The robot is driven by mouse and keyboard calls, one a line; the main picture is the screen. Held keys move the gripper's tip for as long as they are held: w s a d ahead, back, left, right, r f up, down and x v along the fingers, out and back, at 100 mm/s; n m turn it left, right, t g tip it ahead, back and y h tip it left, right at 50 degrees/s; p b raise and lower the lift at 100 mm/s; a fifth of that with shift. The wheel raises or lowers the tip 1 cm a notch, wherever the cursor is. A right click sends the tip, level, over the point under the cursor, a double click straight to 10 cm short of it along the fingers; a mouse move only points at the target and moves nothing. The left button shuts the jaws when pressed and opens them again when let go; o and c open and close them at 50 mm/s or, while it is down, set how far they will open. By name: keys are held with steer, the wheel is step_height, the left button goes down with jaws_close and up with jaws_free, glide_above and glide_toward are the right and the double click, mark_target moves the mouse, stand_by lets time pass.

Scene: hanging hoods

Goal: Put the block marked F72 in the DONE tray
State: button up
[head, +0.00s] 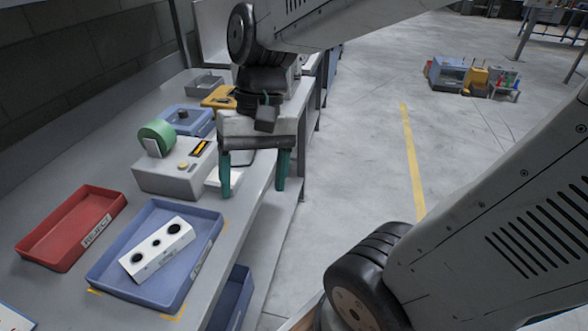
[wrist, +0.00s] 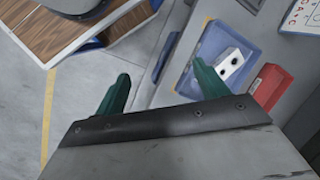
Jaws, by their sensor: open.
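A white block (head: 157,248) with several round black marks lies inside a blue tray (head: 207,228) on the bench. No F72 marking can be read on it, and I cannot read DONE on the blue tray. In the wrist view the block (wrist: 230,63) and blue tray (wrist: 211,37) show beyond my right-hand finger. My gripper (head: 254,184) has green fingers spread apart with nothing between them. It hangs above the bench's front edge, farther along the bench than the tray and apart from the block. It also shows in the wrist view (wrist: 161,72).
A red tray (head: 62,247), labelled apparently REJECT, stands left of the blue tray. A grey device (head: 160,178) with a green roll (head: 157,136) and a blue box (head: 196,123) stand behind. A blue bin (head: 232,300) sits below the bench. The floor at right is mostly clear.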

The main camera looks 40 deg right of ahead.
steer(key=s+d+r+n+t+h, duration=0.2)
steer(key=s+d+n+t+h, duration=0.1)
steer(key=s+d, duration=0.1)
steer(key=shift+s, duration=0.55)
stand_by(0.8)
